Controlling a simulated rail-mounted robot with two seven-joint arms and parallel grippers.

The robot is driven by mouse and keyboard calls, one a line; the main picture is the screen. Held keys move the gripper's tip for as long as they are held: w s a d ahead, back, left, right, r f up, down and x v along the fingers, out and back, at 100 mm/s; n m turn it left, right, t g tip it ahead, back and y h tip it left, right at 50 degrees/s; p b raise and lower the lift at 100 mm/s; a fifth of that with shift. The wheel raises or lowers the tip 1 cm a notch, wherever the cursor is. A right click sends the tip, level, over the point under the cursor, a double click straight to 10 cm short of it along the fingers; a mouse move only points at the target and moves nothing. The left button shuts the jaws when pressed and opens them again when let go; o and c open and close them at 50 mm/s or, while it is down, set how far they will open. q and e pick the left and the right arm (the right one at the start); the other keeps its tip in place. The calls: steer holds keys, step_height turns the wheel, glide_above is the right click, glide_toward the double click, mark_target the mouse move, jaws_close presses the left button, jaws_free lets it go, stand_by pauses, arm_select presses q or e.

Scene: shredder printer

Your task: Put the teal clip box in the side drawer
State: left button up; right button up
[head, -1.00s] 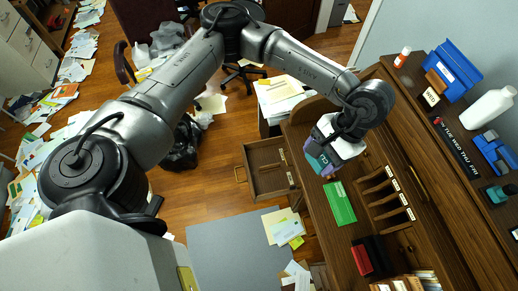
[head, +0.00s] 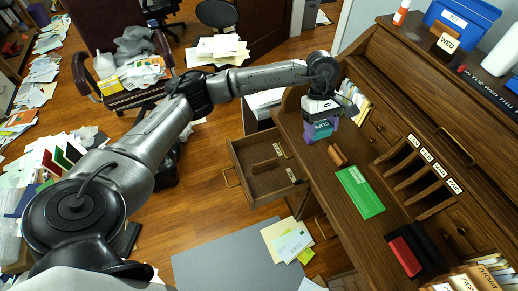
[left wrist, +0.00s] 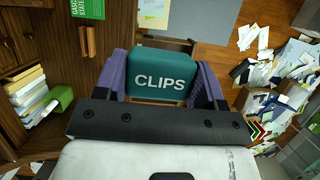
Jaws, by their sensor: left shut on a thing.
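The teal clip box (left wrist: 160,72), lettered CLIPS, sits between the purple fingers of my left gripper (left wrist: 162,84) in the left wrist view. In the head view my left gripper (head: 320,130) is shut on the box (head: 322,125) over the far left end of the desk. The fingers hide part of the box, and I cannot tell its exact height over the desktop. The side drawer (head: 240,152) is pulled open, left of and below the desktop. A small brown block lies in it, with bare floor space around it. My right gripper is not in view.
On the desktop (head: 325,165) lie a brown block (head: 338,155), a green ledger (head: 360,192) and a red-and-black item (head: 404,257). Pigeonholes (head: 410,172) rise along the right. Papers (head: 287,237) lie below the drawer.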

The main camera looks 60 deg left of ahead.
arm_select(q)
steer(key=a+f+n+t+y+b, duration=0.15)
steer(key=a+f+n+b, duration=0.45)
steer(key=a+f+b, duration=0.65)
steer(key=a+f+n+t+y+b, duration=0.15)
steer(key=a+f+n+b, duration=0.6)
steer(key=f, duration=0.75)
steer(key=a+f+n+t+y+b, duration=0.1)
steer(key=a+f+n+t+b, duration=0.3)
steer(key=a+f+b, duration=0.9)
steer(key=shift+n+g, duration=0.35)
steer(key=shift+g, duration=0.45)
steer(key=f+b, duration=0.2)
steer(key=f, duration=0.1)
steer(key=d+f+b, duration=0.1)
steer(key=f+b, duration=0.1)
steer(key=f, duration=0.1)
steer(key=s+d+f+b, duration=0.1)
steer(key=f+b, duration=0.1)
steer(key=f, duration=0.1)
steer(key=shift+f+b, duration=0.35)
steer(key=shift+f, duration=0.05)
steer(key=o, duration=1)
